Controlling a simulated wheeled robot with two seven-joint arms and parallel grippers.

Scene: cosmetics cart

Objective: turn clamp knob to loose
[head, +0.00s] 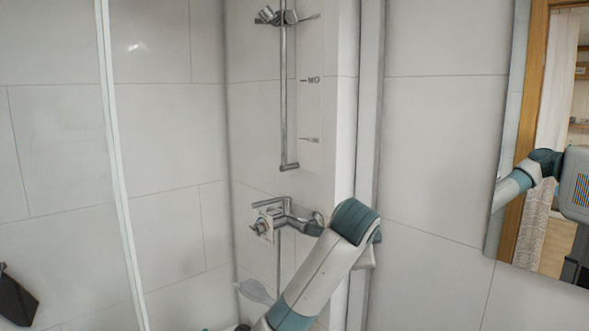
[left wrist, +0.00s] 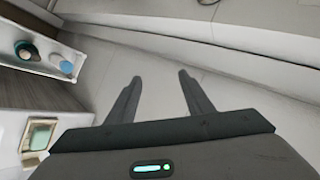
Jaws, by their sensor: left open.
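A chrome shower rail (head: 284,95) stands upright on the tiled wall in the head view. A chrome fitting (head: 268,16) sits near the top of the rail; it may hold the clamp knob, but the knob cannot be picked out clearly. My left gripper (left wrist: 160,77) shows in the left wrist view, open and empty, its two dark fingers apart over a pale surface. Neither the rail nor the fitting can be made out in the left wrist view. In the head view one of my arms rises from the bottom, and no gripper shows clearly. My right gripper is not in view.
A chrome mixer tap (head: 288,214) is on the wall below the rail, close to my arm. A glass panel edge (head: 121,165) stands left. A wood-framed mirror (head: 532,130) hangs right. The left wrist view shows a white tray (left wrist: 42,42) with small items.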

